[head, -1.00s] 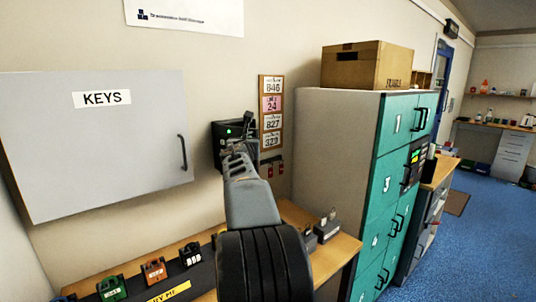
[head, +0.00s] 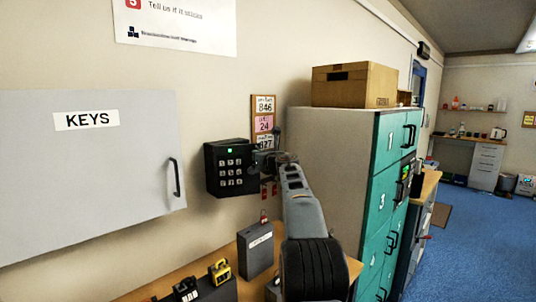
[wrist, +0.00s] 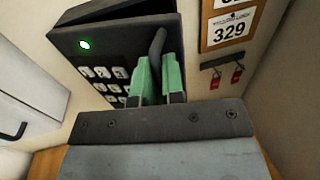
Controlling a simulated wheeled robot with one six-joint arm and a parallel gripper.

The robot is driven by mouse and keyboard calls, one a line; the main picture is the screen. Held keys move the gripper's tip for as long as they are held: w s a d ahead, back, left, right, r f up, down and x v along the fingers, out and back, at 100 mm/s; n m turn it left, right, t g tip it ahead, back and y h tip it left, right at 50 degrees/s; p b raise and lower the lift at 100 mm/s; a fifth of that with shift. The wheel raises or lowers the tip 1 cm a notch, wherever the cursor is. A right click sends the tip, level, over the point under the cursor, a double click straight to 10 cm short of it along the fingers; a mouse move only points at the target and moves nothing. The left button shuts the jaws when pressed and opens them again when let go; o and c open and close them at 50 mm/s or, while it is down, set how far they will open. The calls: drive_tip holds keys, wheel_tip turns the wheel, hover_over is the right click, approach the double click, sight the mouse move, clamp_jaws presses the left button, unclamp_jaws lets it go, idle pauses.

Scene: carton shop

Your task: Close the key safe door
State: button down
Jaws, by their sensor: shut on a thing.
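The key safe (head: 226,168) is a black wall box with a keypad and a lit green light. Its keypad face also fills the upper left of the wrist view (wrist: 90,62). My gripper (head: 266,161) is at the right side of the safe. In the wrist view its green-padded fingers (wrist: 158,78) are shut around a dark grey handle bar (wrist: 156,44) at the face's right edge. A dark slab shows above the keypad face. I cannot tell whether the door sits flush, as my gripper hides part of that side.
A grey KEYS cabinet (head: 85,150) hangs left. A number board (head: 264,122) and red-tagged keys (wrist: 237,74) are at the right. Padlocks (head: 220,271) and a grey box (head: 255,250) stand on the bench below. Teal lockers (head: 385,190) stand close right; blue floor beyond is open.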

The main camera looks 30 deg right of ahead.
drive_tip(key=shift+w+d, duration=0.1)
drive_tip(key=shift+w, duration=0.25)
drive_tip(key=c, duration=1.6)
unclamp_jaws()
drive_tip(key=shift+o, duration=0.2)
drive_tip(key=shift+s, duration=0.1)
drive_tip(key=shift+s, duration=0.3)
drive_tip(key=s+b, duration=0.5)
drive_tip(key=s, duration=0.8)
drive_tip(key=shift+a, duration=0.35)
drive_tip(key=shift+m, duration=0.3)
